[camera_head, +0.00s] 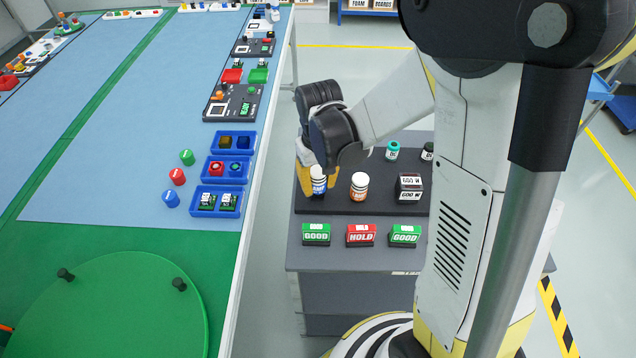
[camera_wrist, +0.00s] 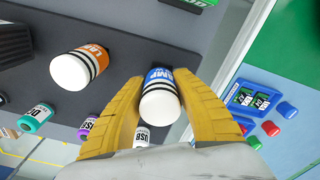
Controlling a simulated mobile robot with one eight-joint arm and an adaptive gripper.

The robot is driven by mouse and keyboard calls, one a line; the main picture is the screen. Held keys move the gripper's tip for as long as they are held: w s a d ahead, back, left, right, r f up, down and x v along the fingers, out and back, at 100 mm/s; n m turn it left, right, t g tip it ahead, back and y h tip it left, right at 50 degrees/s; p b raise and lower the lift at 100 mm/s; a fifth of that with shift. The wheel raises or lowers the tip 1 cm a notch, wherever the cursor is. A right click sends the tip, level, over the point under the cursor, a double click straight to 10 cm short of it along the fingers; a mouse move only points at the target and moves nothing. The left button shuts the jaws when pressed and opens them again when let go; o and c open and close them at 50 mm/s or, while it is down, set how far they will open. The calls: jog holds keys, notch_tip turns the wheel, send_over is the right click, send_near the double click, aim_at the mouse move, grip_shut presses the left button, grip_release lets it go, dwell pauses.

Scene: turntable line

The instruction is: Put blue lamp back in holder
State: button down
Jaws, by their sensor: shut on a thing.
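The blue lamp (camera_head: 318,182), a small bottle shape with a blue label and white cap, is at the left end of the dark board (camera_head: 385,205) on the grey cart. My gripper (camera_wrist: 158,80) has its yellow fingers closed on both sides of the blue lamp (camera_wrist: 160,100) in the wrist view. The head view shows part of my gripper (camera_head: 303,178) behind the lamp. I cannot tell whether the lamp's base touches the board, and no separate holder opening shows under it.
An orange-labelled lamp (camera_head: 359,186) stands right of the blue one, then a dark block (camera_head: 409,187). A teal-capped bottle (camera_head: 392,151) stands behind. Green and red signs (camera_head: 361,235) line the cart front. The blue worktable (camera_head: 120,150) with trays lies left, across a gap.

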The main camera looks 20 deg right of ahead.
jog(key=shift+f+b, duration=1.05)
jog(key=shift+f, duration=0.15)
jog(key=c, duration=1)
grip_release()
jog(key=shift+r, duration=0.2)
jog(key=r, duration=1.1)
jog(key=shift+s+r, duration=0.25)
jog(key=shift+r, duration=0.15)
jog(key=shift+s+r+m+t, duration=0.15)
jog(key=shift+s+r+t, duration=0.85)
jog(key=shift+s, duration=0.9)
jog(key=shift+s+r+m+t, duration=0.2)
jog(key=shift+s+r+t, duration=0.4)
jog(key=shift+s+t, duration=1)
jog(key=shift+s+r+m+t, duration=0.15)
jog(key=shift+s+r+t, duration=0.65)
jog(key=shift+s, duration=1.4)
